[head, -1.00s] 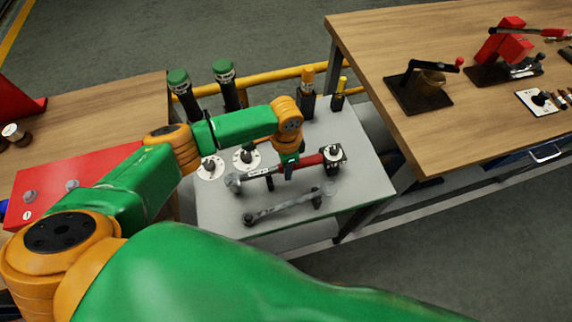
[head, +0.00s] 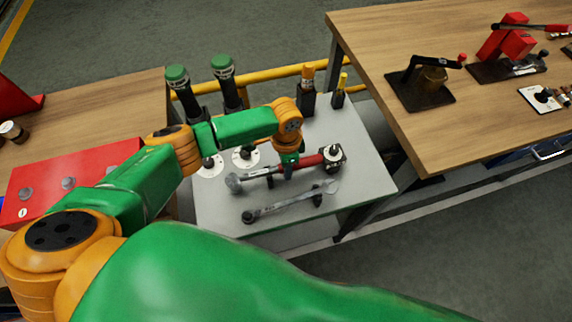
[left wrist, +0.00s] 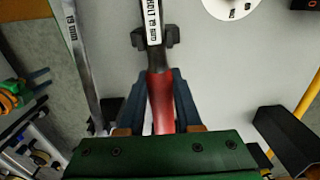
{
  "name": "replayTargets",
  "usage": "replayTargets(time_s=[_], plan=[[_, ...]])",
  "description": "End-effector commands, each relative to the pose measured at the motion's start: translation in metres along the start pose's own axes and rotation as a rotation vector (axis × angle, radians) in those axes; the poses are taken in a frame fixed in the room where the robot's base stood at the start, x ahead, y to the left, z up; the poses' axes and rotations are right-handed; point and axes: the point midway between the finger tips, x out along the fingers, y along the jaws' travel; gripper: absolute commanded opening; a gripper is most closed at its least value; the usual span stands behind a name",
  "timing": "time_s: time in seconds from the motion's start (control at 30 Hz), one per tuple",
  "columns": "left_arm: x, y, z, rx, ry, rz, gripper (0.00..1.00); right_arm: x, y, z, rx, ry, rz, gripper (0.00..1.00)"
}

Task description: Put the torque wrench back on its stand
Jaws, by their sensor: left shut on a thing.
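The torque wrench (head: 264,172) has a grey shaft with a pale label and a red handle. It lies across the grey table, its head to the left. My left gripper (head: 290,163) points down and is shut on the red handle. In the left wrist view the handle (left wrist: 160,98) sits between the fingers (left wrist: 159,112). A black cradle (left wrist: 173,37) of the stand shows around the labelled shaft; I cannot tell whether the shaft rests fully in it. The fingers and arm hide part of the handle. My right gripper is not in view.
A steel spanner (head: 287,203) lies just in front of the wrench on the grey table (head: 365,178). A dark square block with a round top (head: 333,153) stands by the handle's end. Green-capped tools (head: 224,72) and orange- and yellow-topped items (head: 307,80) stand behind.

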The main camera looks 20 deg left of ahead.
Motion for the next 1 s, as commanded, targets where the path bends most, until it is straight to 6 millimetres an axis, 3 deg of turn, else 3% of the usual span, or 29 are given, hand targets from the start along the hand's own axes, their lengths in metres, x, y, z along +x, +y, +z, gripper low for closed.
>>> replayTargets(time_s=[0.2, 0.23, 0.33, 0.67, 1.0], plan=[[0.004, 0.000, -0.001, 0.000, 0.001, -0.001, 0.00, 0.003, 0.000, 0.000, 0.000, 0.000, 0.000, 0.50], [0.004, 0.000, -0.001, 0.000, 0.001, -0.001, 0.42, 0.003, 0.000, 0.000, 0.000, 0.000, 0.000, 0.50], [0.003, 0.000, 0.000, 0.000, 0.001, -0.001, 0.69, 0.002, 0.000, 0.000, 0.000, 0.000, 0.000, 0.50], [-0.001, 0.000, 0.000, 0.001, 0.001, 0.000, 0.69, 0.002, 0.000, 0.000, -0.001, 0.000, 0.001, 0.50], [-0.062, 0.000, 0.000, 0.000, 0.002, -0.002, 0.69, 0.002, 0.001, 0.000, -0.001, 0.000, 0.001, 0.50]])
